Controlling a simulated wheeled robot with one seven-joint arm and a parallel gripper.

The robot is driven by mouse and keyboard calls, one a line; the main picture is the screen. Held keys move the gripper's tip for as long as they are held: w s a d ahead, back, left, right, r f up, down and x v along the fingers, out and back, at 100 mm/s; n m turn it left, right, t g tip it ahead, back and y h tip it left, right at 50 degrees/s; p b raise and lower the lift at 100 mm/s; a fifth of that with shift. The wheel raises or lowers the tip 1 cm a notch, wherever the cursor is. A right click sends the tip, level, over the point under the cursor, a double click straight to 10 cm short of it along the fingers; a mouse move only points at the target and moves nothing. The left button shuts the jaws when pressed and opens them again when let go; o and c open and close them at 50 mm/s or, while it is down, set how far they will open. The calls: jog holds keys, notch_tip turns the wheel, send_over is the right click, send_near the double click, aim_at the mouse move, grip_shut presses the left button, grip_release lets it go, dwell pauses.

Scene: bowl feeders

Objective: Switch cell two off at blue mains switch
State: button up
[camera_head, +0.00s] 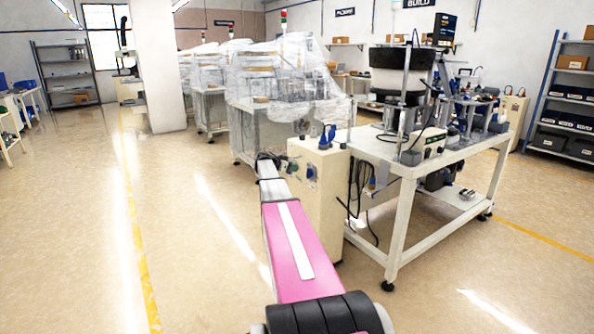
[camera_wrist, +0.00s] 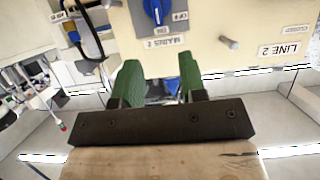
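The blue mains switch (camera_wrist: 157,12) is a round blue knob with a white mark, on a cream panel at the top of the wrist view. A label below it reads MAINS 2. The white mark seems to point towards the ON label; an OFF label is at its right. In the head view the switch (camera_head: 310,172) shows small on the side of a cream cabinet (camera_head: 325,205). My gripper (camera_wrist: 157,68) has two green fingers spread apart with nothing between them. They are below the knob in the picture, apart from it. In the head view, my gripper (camera_head: 269,160) is left of the cabinet.
A LINE 2 label (camera_wrist: 285,49) and a metal peg (camera_wrist: 228,42) are on the panel, right of the knob. A black cable (camera_wrist: 90,35) hangs at left. A white workbench (camera_head: 400,170) stands right of the cabinet. Open floor (camera_head: 70,230) lies left.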

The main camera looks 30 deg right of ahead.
aim_at(309, 173)
jog(key=x, duration=1)
jog(key=shift+d+f, duration=0.15)
jog(key=shift+f, duration=0.05)
grip_shut()
